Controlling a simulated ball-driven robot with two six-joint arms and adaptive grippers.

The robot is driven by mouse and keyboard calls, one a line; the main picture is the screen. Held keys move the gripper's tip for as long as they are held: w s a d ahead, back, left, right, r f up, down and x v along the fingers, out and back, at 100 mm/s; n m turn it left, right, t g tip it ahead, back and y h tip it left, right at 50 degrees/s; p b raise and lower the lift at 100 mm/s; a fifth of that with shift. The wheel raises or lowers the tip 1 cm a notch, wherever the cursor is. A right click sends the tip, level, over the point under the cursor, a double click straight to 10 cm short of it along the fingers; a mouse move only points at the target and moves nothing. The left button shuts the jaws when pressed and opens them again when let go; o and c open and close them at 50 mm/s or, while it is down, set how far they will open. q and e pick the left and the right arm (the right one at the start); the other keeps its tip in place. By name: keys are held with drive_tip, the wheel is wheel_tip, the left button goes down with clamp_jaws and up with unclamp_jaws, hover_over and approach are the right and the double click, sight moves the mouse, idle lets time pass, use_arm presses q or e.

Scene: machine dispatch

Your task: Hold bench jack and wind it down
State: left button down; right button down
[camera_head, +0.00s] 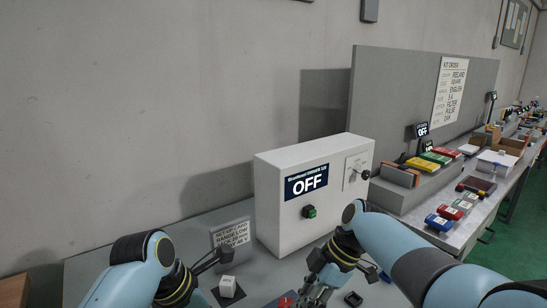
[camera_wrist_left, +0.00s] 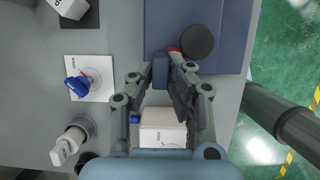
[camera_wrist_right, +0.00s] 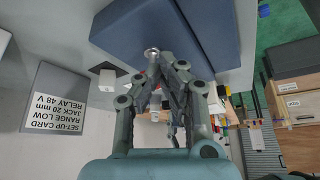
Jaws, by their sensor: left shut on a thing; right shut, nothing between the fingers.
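The bench jack shows as a blue-grey block at the top of the left wrist view (camera_wrist_left: 222,62), with a dark round disc on it and a bit of red beside the fingers. It also shows as blue slabs in the right wrist view (camera_wrist_right: 135,25), and partly at the bottom of the head view. My left gripper (camera_wrist_left: 172,62) is shut at its edge; the exact contact is partly hidden. My right gripper (camera_wrist_right: 157,62) is shut and empty, its tips close to a silver round end (camera_wrist_right: 152,53) at the jack; I cannot tell if they touch.
A white box reading OFF (camera_head: 300,212) stands behind. The set-up card (camera_wrist_right: 57,98) reads range low, jack 20 mm, relay 48 V. A white block (camera_head: 228,287) sits on a dark pad. A blue knob (camera_wrist_left: 75,86) is near my left gripper. Another bench with goods (camera_head: 450,215) runs right.

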drive_tip(key=shift+w+a, duration=0.1)
drive_tip(key=shift+w, duration=0.15)
drive_tip(key=shift+w+r, duration=0.1)
drive_tip(key=shift+w, duration=0.6)
drive_tip(key=shift+a, duration=0.15)
drive_tip(key=shift+w+d, duration=0.15)
drive_tip(key=shift+d, duration=0.05)
drive_tip(key=shift+w+d, duration=0.15)
drive_tip(key=shift+w+r, duration=0.1)
drive_tip(key=shift+r, duration=0.1)
wheel_tip(320, 180, up, 5)
drive_tip(key=shift+d+r, duration=0.1)
drive_tip(key=shift+r, duration=0.1)
